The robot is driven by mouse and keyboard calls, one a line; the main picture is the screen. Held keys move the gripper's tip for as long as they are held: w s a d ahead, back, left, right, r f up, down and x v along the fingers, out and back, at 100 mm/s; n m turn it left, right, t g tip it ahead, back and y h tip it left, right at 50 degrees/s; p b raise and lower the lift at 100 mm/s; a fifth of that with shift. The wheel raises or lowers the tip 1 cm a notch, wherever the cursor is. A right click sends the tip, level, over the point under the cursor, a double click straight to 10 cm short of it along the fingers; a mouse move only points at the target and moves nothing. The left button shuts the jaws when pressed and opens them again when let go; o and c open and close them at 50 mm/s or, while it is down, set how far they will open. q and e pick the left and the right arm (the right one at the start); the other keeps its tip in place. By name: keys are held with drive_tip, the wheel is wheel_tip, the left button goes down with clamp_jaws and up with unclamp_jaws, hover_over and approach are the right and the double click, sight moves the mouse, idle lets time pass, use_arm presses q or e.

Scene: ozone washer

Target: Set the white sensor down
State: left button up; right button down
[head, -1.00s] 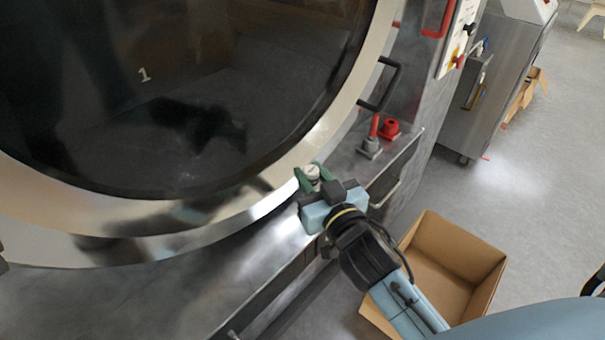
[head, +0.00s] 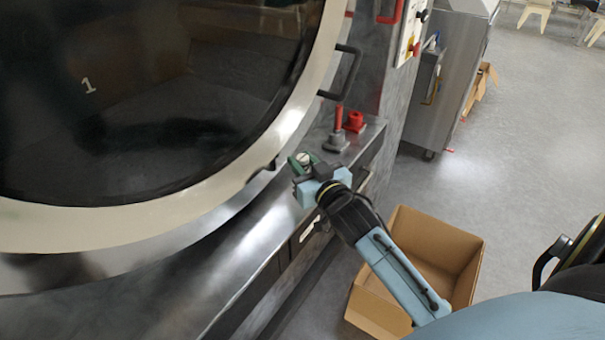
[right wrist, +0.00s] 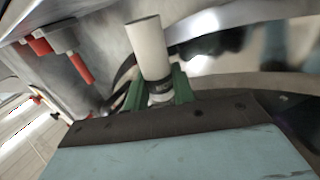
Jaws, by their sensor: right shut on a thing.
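The white sensor (right wrist: 148,48) is a pale cylinder with a dark band and a metal lower part. It stands up between the green fingers of my right gripper (right wrist: 158,92) in the right wrist view. In the head view my right gripper (head: 304,162) is shut on the sensor, whose pale top (head: 303,157) shows between the fingers. The gripper is over the metal ledge (head: 262,228) in front of the round washer door (head: 232,182). I cannot tell whether the sensor touches the ledge. My left gripper is not in view.
A red part (head: 354,121) and a grey part with a red stem (head: 337,139) stand on the ledge behind the gripper. A black door handle (head: 349,72) juts out above them. An open cardboard box (head: 462,262) is on the floor at the right.

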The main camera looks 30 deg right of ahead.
drive_tip(key=shift+f, duration=1.2)
drive_tip(key=shift+f+b, duration=0.1)
drive_tip(key=shift+b, duration=0.2)
drive_tip(key=c, duration=1.2)
unclamp_jaws()
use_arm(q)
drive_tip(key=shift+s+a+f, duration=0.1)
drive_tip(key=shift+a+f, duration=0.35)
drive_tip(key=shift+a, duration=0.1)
use_arm(e)
drive_tip(key=shift+o, duration=0.2)
